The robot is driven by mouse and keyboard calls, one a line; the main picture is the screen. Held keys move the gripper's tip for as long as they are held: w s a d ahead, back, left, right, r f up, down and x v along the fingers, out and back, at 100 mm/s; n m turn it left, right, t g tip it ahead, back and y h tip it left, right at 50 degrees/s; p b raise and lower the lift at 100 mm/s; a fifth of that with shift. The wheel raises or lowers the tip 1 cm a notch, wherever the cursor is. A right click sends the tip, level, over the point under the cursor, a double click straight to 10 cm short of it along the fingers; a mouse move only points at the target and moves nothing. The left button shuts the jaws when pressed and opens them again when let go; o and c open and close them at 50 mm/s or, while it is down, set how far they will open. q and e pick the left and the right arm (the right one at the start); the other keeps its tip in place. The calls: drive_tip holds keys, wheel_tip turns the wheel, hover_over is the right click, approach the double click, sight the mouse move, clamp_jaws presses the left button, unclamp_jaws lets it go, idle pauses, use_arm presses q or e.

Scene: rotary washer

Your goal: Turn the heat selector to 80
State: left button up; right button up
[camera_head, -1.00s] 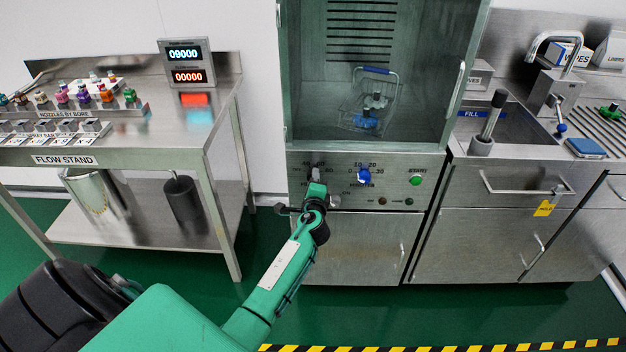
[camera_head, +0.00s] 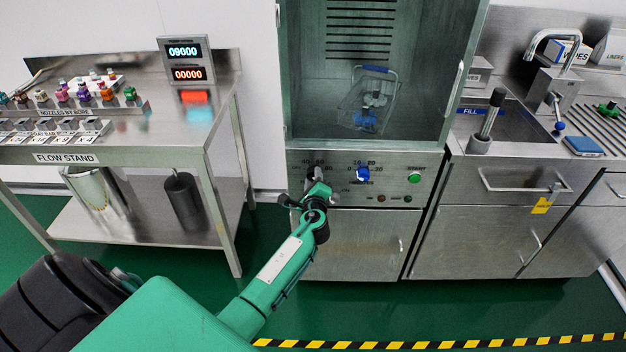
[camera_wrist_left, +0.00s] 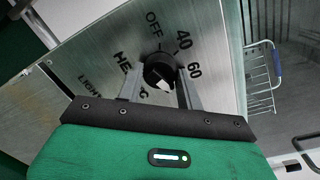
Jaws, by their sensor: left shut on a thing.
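The heat selector is a black knob (camera_wrist_left: 158,70) on the washer's steel front panel, with a white pointer mark. In the left wrist view the labels OFF, 40 and 60 show around it. The pointer is turned past 60, toward the lower right of that picture. The 80 label cannot be made out; a finger covers that side. My left gripper (camera_wrist_left: 160,90) is shut on the knob, one finger on each side. In the head view this gripper (camera_head: 315,181) is at the panel's left part and mostly hides the knob. My right gripper is in neither view.
A blue timer knob (camera_head: 363,174) and a green start button (camera_head: 414,177) sit right of the selector. Above is the washer chamber with a wire basket (camera_head: 368,103). A flow stand (camera_head: 150,158) is left, a sink counter (camera_head: 520,168) right.

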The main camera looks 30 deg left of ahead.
use_arm(q)
drive_tip(key=o, duration=1)
drive_tip(key=shift+s+d, duration=0.1)
drive_tip(key=shift+s+d+f, duration=0.1)
drive_tip(key=shift+s+d, duration=0.1)
drive_tip(key=shift+s, duration=0.05)
drive_tip(key=v, duration=1.3)
drive_tip(key=shift+a+b, duration=0.1)
drive_tip(key=shift+b, duration=0.25)
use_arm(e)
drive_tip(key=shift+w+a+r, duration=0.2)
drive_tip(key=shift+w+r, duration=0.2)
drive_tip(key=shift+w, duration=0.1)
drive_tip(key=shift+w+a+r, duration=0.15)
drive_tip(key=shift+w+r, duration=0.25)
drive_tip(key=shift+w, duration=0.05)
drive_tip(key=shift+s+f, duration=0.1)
